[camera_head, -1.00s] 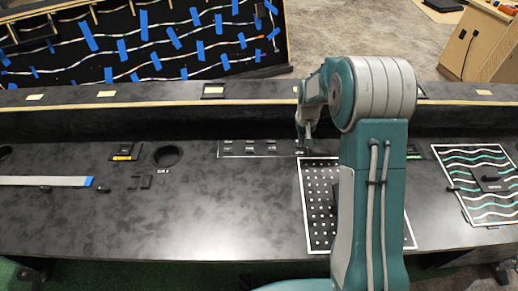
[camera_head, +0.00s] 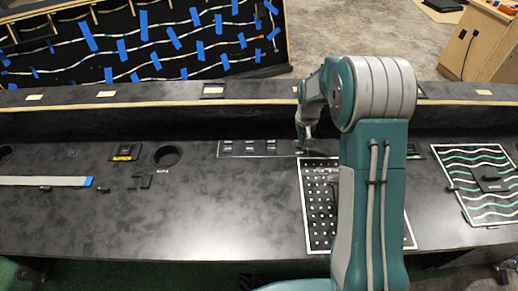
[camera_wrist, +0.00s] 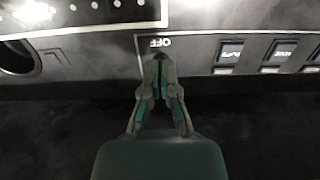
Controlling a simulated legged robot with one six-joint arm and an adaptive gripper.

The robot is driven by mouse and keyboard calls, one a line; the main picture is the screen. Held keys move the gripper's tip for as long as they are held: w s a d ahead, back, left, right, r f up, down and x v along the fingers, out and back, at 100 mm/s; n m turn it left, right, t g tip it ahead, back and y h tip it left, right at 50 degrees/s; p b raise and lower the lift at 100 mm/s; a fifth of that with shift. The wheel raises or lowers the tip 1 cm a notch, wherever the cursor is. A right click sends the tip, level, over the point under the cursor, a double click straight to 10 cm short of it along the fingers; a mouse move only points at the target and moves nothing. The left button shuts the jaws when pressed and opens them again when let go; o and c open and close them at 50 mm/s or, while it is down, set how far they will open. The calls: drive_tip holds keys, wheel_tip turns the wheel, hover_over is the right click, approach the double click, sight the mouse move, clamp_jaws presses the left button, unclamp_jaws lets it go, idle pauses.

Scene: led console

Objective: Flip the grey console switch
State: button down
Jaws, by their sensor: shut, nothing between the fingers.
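The dark console (camera_head: 230,200) runs across the head view. A strip panel (camera_head: 232,154) with several small labelled buttons lies left of my gripper (camera_head: 306,144). In the wrist view, my gripper (camera_wrist: 160,58) is shut and empty, its tips just at an OFF label (camera_wrist: 155,42) beside the panel's outlined edge. The grey switch cannot be made out; it may be hidden behind my fingers. Whether the tips touch anything cannot be told.
A white-bordered dotted board (camera_head: 320,215) lies in front of my gripper, partly behind my arm. A wavy-striped board (camera_head: 488,208) is at right. A round hole (camera_head: 168,155) and small blocks are at left. A raised ledge (camera_head: 150,104) runs behind.

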drive_tip(key=shift+f, duration=1.5)
drive_tip(key=shift+w, duration=1.35)
drive_tip(key=shift+r, duration=0.1)
drive_tip(key=shift+s+r, duration=0.2)
drive_tip(key=shift+r, duration=1.5)
drive_tip(key=shift+s+r, duration=0.2)
drive_tip(key=shift+r, duration=1.5)
